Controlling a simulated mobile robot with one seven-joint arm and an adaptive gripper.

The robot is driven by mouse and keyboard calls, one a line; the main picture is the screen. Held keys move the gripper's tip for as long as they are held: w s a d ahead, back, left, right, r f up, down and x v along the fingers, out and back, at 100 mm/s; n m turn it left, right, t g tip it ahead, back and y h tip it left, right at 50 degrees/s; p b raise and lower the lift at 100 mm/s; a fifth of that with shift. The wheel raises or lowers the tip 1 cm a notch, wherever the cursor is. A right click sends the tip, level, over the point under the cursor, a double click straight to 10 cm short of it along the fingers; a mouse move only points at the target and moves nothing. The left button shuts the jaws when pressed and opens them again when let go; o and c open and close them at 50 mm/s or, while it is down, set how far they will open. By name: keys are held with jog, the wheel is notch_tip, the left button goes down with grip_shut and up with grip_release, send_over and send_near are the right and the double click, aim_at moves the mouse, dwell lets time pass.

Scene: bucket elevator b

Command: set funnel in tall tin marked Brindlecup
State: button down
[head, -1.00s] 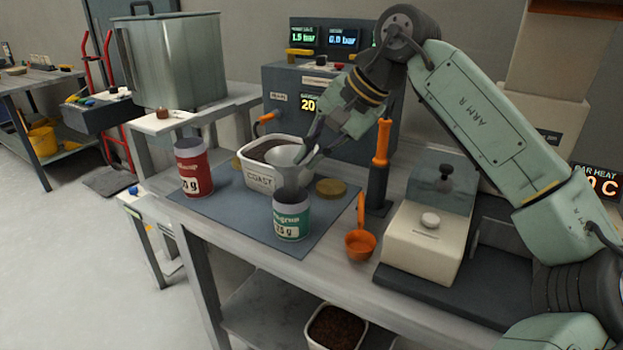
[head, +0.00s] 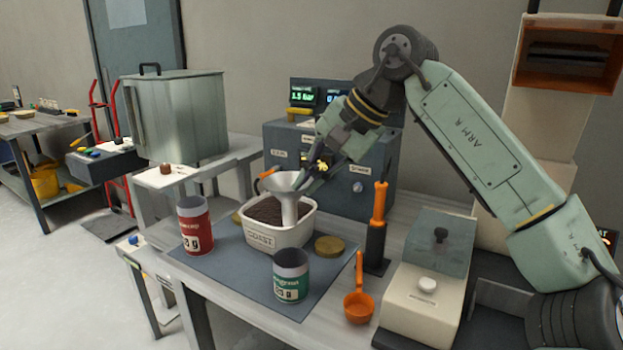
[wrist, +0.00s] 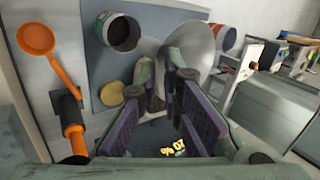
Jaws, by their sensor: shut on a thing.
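My gripper (head: 308,180) is shut on a grey funnel (head: 289,184), holding it by the rim. The funnel hangs upright, its spout above or in front of the white tub in the head view; the exact depth is unclear. In the wrist view the funnel (wrist: 196,42) is beyond the fingers (wrist: 160,68). A red tin (head: 194,228) stands to the left on the blue-grey mat. A green-banded tin (head: 290,280) stands nearer the front, open and clear of the funnel. Both labels are only partly readable; I cannot read Brindlecup on either.
The white tub (head: 278,236) holds dark granules. A brass lid (head: 329,246), an orange scoop (head: 359,304), an orange-handled tool (head: 378,225) and a pale scale-like device (head: 424,295) stand to the right. The mat (head: 235,262) is bare between the two tins.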

notch_tip(320, 180, up, 4)
jog(key=p, duration=0.3)
dwell(0.5)
